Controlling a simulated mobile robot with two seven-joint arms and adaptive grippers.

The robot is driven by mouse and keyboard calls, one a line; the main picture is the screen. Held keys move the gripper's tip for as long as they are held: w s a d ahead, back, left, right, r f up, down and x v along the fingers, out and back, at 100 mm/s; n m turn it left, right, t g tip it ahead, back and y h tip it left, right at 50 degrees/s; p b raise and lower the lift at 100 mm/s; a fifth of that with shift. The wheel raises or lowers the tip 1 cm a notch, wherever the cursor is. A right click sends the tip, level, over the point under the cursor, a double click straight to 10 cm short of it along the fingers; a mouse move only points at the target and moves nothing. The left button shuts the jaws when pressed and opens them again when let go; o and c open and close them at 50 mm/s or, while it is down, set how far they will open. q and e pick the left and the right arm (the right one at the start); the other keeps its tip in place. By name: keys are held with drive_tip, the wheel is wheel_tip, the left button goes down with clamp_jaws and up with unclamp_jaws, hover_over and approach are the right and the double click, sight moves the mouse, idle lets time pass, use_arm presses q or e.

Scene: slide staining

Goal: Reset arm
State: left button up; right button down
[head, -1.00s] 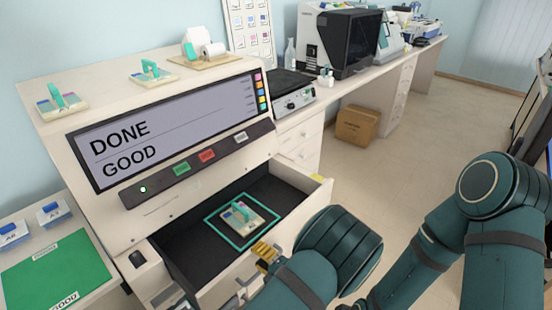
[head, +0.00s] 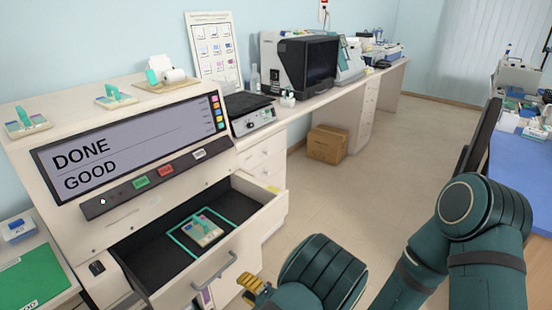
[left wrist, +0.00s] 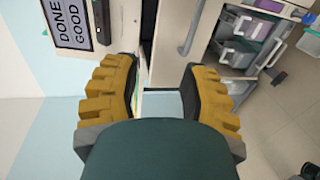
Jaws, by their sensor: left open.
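My left gripper (head: 254,288) is in front of the open drawer's right end, its yellow fingers partly visible in the head view. In the left wrist view the two yellow ridged fingers (left wrist: 157,88) are spread apart with nothing between them. My right gripper is not in view. The staining machine (head: 60,230) has a screen (head: 130,145) that reads DONE GOOD. Its drawer (head: 245,220) is pulled out. A slide holder with a teal handle (head: 205,228) sits inside the teal square outline in the drawer.
Two similar holders (head: 28,122) (head: 116,96) stand on top of the machine. A green mat (head: 30,275) lies at the left. A long counter (head: 345,95) with equipment runs along the back wall. A cardboard box (head: 327,144) is on the floor. A blue-topped table (head: 520,165) is at the right. Open floor lies between.

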use_arm(q)
drive_tip(key=s+a+f+n+g+h, duration=0.3)
drive_tip(key=s+f+n+g, duration=0.25)
drive_tip(key=s+n, duration=0.2)
drive_tip(key=s+a+f+n+g+h, duration=0.2)
drive_tip(key=s+a+f+n+g, duration=0.1)
drive_tip(key=s+f+n+g, duration=0.35)
drive_tip(key=s+d+r+n+g+h, duration=0.15)
drive_tip(key=s+d+n+h, duration=0.6)
drive_tip(key=n, duration=0.85)
drive_tip(key=w+a+r+n+t+h, duration=0.3)
drive_tip(key=r+n+t, duration=0.1)
drive_tip(key=n, duration=1.1)
drive_tip(key=shift+a+t+h, duration=0.2)
drive_tip(key=shift+t+h, duration=0.15)
drive_tip(key=shift+t, duration=0.4)
